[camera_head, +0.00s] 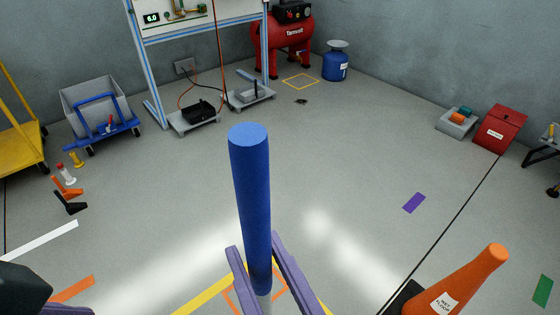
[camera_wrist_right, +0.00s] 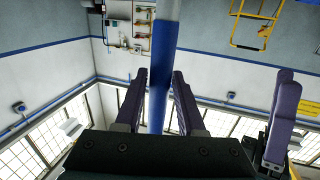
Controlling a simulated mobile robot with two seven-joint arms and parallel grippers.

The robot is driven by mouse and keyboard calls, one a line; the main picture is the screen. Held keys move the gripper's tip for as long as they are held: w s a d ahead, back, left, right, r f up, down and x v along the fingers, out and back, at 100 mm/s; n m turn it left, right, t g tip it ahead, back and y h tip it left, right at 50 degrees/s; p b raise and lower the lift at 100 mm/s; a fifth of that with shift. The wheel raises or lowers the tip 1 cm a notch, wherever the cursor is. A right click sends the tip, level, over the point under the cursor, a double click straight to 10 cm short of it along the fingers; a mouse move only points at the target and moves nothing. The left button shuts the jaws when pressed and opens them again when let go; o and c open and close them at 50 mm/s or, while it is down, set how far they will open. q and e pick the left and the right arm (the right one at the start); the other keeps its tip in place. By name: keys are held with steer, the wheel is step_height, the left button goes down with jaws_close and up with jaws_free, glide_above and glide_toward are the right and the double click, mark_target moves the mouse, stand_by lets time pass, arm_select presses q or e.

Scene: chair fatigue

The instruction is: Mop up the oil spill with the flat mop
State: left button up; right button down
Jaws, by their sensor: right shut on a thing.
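A pole with a thick blue grip (camera_head: 250,205), which looks like the mop's handle, stands nearly upright in front of me in the head view. My right gripper (camera_head: 262,275) has its purple fingers on both sides of the pole and is shut on it low down. In the right wrist view the pole (camera_wrist_right: 160,75) runs up between the fingers. Purple fingers at the right of that view, apparently my left gripper (camera_wrist_right: 281,120), are seen edge-on, so their opening is unclear. The mop's flat head is out of view. I cannot make out an oil spill.
An orange wet-floor cone (camera_head: 465,280) stands at the lower right. A red box (camera_head: 499,127), grey cart (camera_head: 95,108), yellow cart (camera_head: 18,145), blue drum (camera_head: 336,66) and red compressor (camera_head: 285,40) line the edges. The middle floor is mostly clear.

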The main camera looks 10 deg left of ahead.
steer(key=w+d+b, duration=0.2)
steer(key=w+d, duration=0.7)
steer(key=w, duration=0.2)
steer(key=shift+w+d+b, duration=0.3)
steer(key=shift+d+b, duration=0.05)
steer(key=shift+d, duration=0.05)
stand_by(0.9)
step_height(320, 180, up, 9)
steer(key=p, duration=0.8)
steer(key=shift+p, duration=0.35)
steer(key=shift+r, duration=0.1)
stand_by(0.8)
